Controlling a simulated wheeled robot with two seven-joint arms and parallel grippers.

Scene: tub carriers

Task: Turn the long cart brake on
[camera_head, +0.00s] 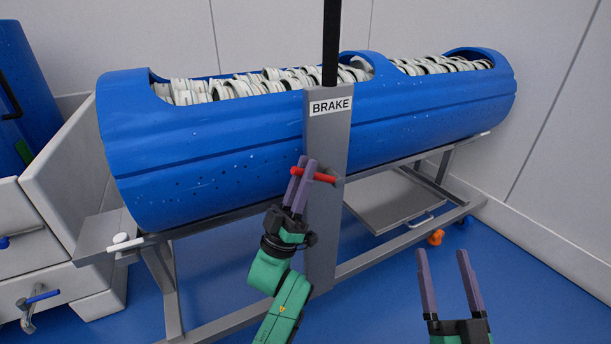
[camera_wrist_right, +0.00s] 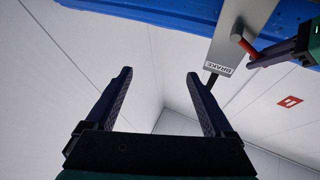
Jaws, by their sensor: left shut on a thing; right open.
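The long cart carries a blue tub (camera_head: 230,150) on a grey frame (camera_head: 370,260). A grey upright post (camera_head: 325,220) at its near side bears a white BRAKE label (camera_head: 331,106). A red brake lever (camera_head: 325,178) sticks out sideways from the post, roughly level. My left gripper (camera_head: 302,176) is shut on the red lever near its left end. The lever and left gripper also show at the upper right of the right wrist view, with the lever (camera_wrist_right: 243,44) on the grey post. My right gripper (camera_head: 443,270) is open and empty, in front of the cart at right.
White ring-shaped pieces (camera_head: 270,80) fill the tub. A beige cart (camera_head: 75,190) with blue-handled levers stands at left. An orange caster part (camera_head: 436,237) shows below the frame. Grey walls (camera_head: 560,120) close the back and right; blue floor (camera_head: 540,290) is clear at right.

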